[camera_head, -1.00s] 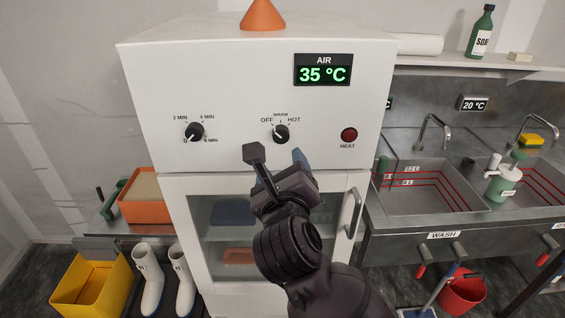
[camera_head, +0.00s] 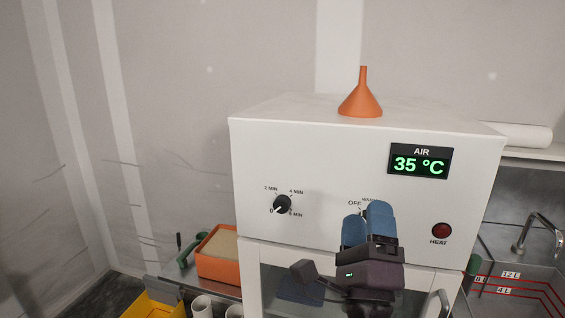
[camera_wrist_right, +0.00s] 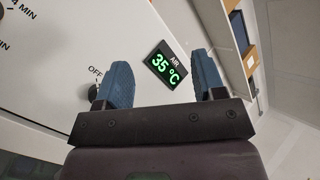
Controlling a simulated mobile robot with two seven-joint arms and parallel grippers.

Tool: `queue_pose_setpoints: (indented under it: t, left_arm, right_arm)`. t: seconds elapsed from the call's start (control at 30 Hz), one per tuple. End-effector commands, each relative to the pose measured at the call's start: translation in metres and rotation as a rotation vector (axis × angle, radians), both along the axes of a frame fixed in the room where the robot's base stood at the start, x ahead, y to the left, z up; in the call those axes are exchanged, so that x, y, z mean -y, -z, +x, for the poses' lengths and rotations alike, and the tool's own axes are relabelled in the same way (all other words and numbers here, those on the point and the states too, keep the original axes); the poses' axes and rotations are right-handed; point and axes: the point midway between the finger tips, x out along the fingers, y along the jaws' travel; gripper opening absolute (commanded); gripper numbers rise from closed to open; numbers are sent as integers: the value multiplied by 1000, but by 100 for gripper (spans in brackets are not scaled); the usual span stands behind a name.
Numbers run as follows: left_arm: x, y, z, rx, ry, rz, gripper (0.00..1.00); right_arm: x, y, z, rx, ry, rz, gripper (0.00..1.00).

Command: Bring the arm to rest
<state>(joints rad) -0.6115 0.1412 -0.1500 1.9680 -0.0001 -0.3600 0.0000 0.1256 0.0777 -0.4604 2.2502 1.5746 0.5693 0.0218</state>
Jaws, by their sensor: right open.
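My right gripper (camera_head: 366,215) is open and empty. Its two blue fingers point up in the head view, in front of the white cabinet (camera_head: 330,150), and partly cover the OFF/WARM/HOT dial's area. In the right wrist view the fingers (camera_wrist_right: 163,68) stand apart with nothing between them but the view of the AIR display (camera_wrist_right: 166,64) beyond. Whether they touch the cabinet front cannot be told; no contact is visible. My left gripper is not in view.
The cabinet carries an orange funnel (camera_head: 361,100) on top, a minute dial (camera_head: 282,204), a red HEAT lamp (camera_head: 441,230) and a 35 °C display (camera_head: 420,161). An orange tray (camera_head: 218,266) stands left, a metal sink (camera_head: 520,285) right. The wall above is bare.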

Motion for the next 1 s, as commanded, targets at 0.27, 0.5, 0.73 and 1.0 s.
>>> queue_pose_setpoints:
  t: [0.27,0.5,0.73,1.0]
  left_arm:
    - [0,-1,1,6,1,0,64]
    - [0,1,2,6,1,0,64]
    - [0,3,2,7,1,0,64]
    - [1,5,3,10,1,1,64]
  right_arm:
    - [-17,44,4,38,149,-565,63]
    - [-14,135,14,-101,233,-1085,63]
    - [27,261,4,-375,247,-1574,63]
    - [106,391,-60,-725,193,-1975,63]
